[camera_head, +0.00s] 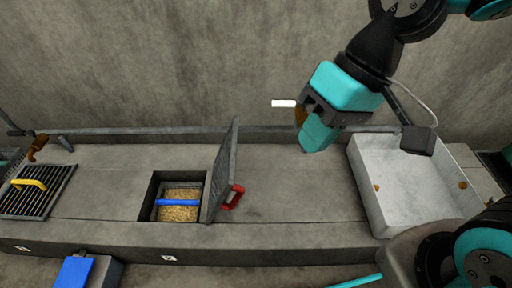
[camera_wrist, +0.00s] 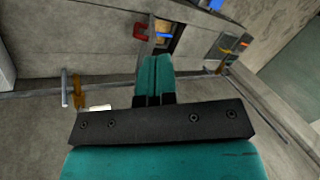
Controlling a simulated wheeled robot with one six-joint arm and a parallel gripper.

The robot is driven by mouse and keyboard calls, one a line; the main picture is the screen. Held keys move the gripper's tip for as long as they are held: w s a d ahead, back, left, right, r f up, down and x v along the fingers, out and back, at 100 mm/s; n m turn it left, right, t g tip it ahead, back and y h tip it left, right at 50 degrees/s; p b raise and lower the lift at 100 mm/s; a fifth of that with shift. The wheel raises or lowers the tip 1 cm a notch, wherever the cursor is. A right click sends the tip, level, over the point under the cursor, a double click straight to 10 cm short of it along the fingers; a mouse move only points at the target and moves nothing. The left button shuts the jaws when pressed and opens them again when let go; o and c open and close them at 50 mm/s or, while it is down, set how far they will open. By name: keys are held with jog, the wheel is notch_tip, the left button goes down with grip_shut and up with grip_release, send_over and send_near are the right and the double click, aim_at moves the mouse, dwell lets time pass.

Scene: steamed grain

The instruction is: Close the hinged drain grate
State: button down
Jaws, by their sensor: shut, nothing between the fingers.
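A dark slatted grate (camera_head: 52,202) with a yellow handle (camera_head: 30,183) is at the far left in the head view. It looks flat, but its exact tilt is hard to tell. A grey hinged panel (camera_head: 224,165) with a red handle (camera_head: 236,197) stands nearly upright at the right edge of a square opening. The red handle also shows in the wrist view (camera_wrist: 141,31). My gripper (camera_head: 318,134) is shut and empty, raised near the back wall, right of the panel and well away from the slatted grate. Its teal fingers (camera_wrist: 154,75) are together in the wrist view.
The opening holds a basket of grain (camera_head: 180,206) with a blue handle (camera_head: 178,203). A white basin (camera_head: 420,190) is at the right. A pipe runs along the back wall, with a brown and white fitting (camera_head: 284,103) beside my gripper. The counter between panel and basin is clear.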

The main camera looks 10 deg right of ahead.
jog(key=w+f+m+y, duration=0.4)
jog(key=w+f+m, duration=0.6)
jog(key=m, duration=0.1)
jog(key=m+t+y+b, duration=0.35)
jog(key=m+b, duration=0.25)
jog(key=m, duration=0.8)
send_near(234, 162)
jog(key=shift+w+d+f+x, duration=0.4)
jog(key=shift+f+x, duration=0.25)
jog(key=shift+x, duration=3)
jog(key=shift+y, duration=0.25)
jog(key=shift+r+p, duration=0.15)
jog(key=shift+p, duration=0.25)
